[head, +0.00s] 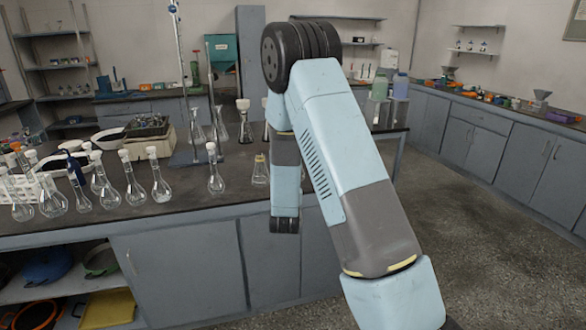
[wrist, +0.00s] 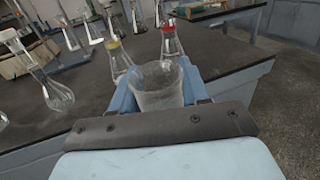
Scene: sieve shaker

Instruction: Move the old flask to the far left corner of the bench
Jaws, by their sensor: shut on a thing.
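My gripper (wrist: 160,80) is shut on a cloudy, clear glass vessel (wrist: 160,92), held between its two blue fingers in the wrist view. The vessel has a wide open rim and looks like a cup. I cannot tell for sure that it is the old flask. My gripper is at the near edge of the dark bench (wrist: 85,110). In the head view my arm hides the gripper and the vessel. The bench top (head: 190,200) runs left there, and its left end is crowded with glassware.
Close beyond the held vessel stand a yellow-collared flask (wrist: 118,62) and a red-collared flask (wrist: 171,42). A round-bottomed flask (wrist: 52,88) stands to the left. Several white-stoppered flasks (head: 160,188) line the bench's left part, by a white instrument (head: 148,140) and a stand (head: 184,90).

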